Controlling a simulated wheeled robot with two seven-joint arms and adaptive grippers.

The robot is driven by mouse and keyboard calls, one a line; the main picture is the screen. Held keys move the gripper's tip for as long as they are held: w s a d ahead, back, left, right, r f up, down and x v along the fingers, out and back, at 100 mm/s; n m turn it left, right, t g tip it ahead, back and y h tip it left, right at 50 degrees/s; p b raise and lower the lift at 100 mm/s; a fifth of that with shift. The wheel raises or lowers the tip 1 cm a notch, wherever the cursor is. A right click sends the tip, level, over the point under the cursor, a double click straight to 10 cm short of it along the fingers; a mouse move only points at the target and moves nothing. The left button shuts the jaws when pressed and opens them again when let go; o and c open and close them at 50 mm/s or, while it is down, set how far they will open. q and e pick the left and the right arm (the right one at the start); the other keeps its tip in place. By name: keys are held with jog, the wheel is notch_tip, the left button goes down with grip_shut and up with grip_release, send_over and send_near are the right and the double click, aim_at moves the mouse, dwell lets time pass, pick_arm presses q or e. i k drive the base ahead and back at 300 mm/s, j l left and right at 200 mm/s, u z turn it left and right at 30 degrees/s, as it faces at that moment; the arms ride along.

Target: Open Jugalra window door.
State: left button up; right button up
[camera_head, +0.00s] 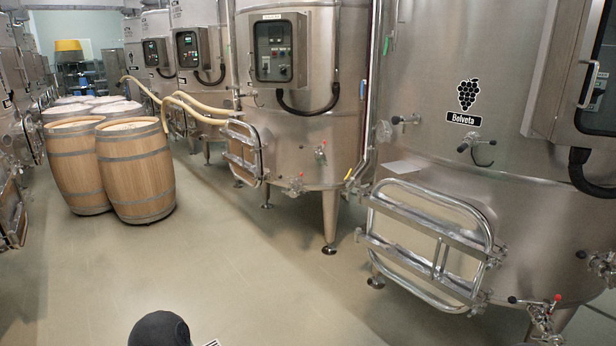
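No name reading Jugalra is legible in the head view. The nearest vat (440,90), at right, bears a grape mark and the name Belveta (465,118). Its control box (560,75) has a dark window door (603,105) with a vertical handle (589,84), cut off by the right edge. The middle vat (320,130) carries a control box with a dark window door (274,50), which looks shut. Smaller boxes with dark windows sit on the vats behind it (187,48). Neither of my grippers is in view.
Metal-framed hatches (425,245) and valves (540,310) stick out low on the vats. The floor (240,270) is clear in the middle foreground.

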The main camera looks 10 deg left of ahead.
aim_at(291, 18)
jog(key=i+j+u, duration=0.3)
jog(key=i, duration=0.3)
jog(key=i+j+u, duration=0.3)
jog(key=i, duration=0.3)
jog(key=i+u, duration=0.3)
jog(key=i, duration=0.3)
